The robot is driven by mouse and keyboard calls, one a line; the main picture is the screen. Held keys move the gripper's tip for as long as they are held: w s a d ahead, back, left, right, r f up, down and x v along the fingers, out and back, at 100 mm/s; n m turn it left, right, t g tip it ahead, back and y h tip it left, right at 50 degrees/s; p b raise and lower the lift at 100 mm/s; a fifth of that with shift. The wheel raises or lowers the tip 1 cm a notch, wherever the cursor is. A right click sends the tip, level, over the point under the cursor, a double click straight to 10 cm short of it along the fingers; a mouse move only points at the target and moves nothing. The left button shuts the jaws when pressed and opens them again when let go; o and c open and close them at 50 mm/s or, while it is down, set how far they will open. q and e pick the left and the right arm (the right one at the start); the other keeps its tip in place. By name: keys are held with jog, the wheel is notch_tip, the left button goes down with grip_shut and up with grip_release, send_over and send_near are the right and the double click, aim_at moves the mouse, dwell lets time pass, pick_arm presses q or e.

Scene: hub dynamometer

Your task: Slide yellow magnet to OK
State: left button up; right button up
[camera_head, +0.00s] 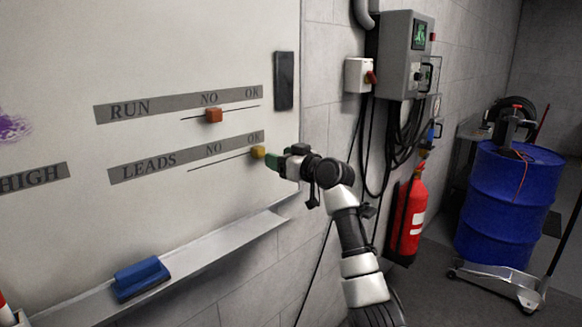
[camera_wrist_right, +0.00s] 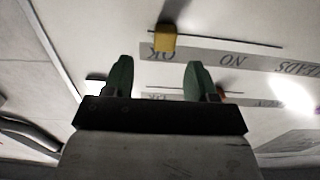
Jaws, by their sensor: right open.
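The yellow magnet (camera_head: 258,152) is on the whiteboard (camera_head: 200,60), on the thin line beside the LEADS strip (camera_head: 180,160), just below the word OK. My right gripper (camera_head: 271,158) is close to the right of the magnet; its green fingers look near the board. In the right wrist view the yellow magnet (camera_wrist_right: 165,40) lies beyond the fingertips, beside the OK lettering, and is not between the fingers. That view shows the right gripper (camera_wrist_right: 158,64) open, with a gap between its green fingers and nothing held. My left gripper is not in view.
A red-orange magnet (camera_head: 213,116) sits under NO on the RUN line. A dark flat device (camera_head: 284,80) is at the board's right edge. A ledge (camera_head: 220,240) with a blue eraser (camera_head: 140,278) runs below. A control box (camera_head: 402,55), extinguisher (camera_head: 408,215) and blue drum (camera_head: 505,205) stand right.

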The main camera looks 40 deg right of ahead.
jog(key=s, duration=0.3)
jog(key=shift+s+d+b, duration=0.15)
jog(key=shift+s+b, duration=0.2)
jog(key=shift+b, duration=0.05)
jog(key=shift+f, duration=0.1)
